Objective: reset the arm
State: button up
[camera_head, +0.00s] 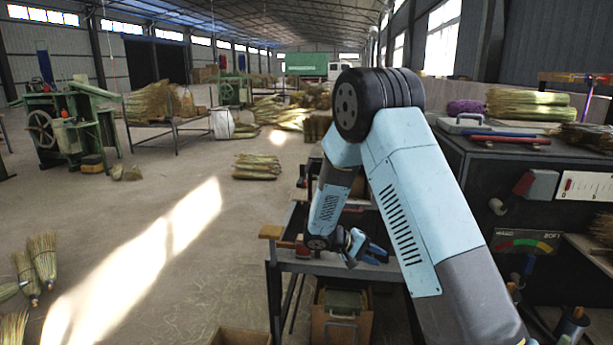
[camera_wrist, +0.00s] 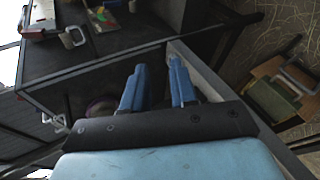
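My light-blue and grey arm fills the middle and right of the head view, bent over a dark metal bench (camera_head: 340,268). My gripper (camera_head: 368,252) hangs low over that bench. In the wrist view my gripper (camera_wrist: 157,66) has two blue fingers set apart with a clear gap between them. Nothing shows between the fingers. The bench's surface near my gripper is partly hidden by my arm in the head view.
A dark cabinet (camera_head: 480,165) at right bears broom bundles (camera_head: 530,104) and tools. A wooden box with a green top (camera_head: 342,303) stands under the bench. A green machine (camera_head: 65,125) stands at left. Broom heads (camera_head: 42,258) lie on the floor. The floor at left is largely open.

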jog(key=s+d+r+m+g+y, duration=0.1)
jog(key=s+d+r+y, duration=0.2)
jog(key=s+r, duration=0.5)
jog(key=s+d+r+m+y, duration=0.2)
jog(key=s+r, duration=0.4)
jog(key=r, duration=0.5)
jog(key=s+a+r+t+y, duration=0.1)
jog(key=s+r, duration=0.4)
jog(key=s, duration=0.5)
jog(key=s+a+r+t+y, duration=0.1)
jog(key=s+r+t+y, duration=0.2)
jog(key=s, duration=0.7)
jog(key=shift+s+a+r+t+y, duration=0.15)
jog(key=shift+s+r+t+y, duration=0.2)
jog(key=shift+r+y, duration=0.85)
jog(key=shift+f, duration=0.25)
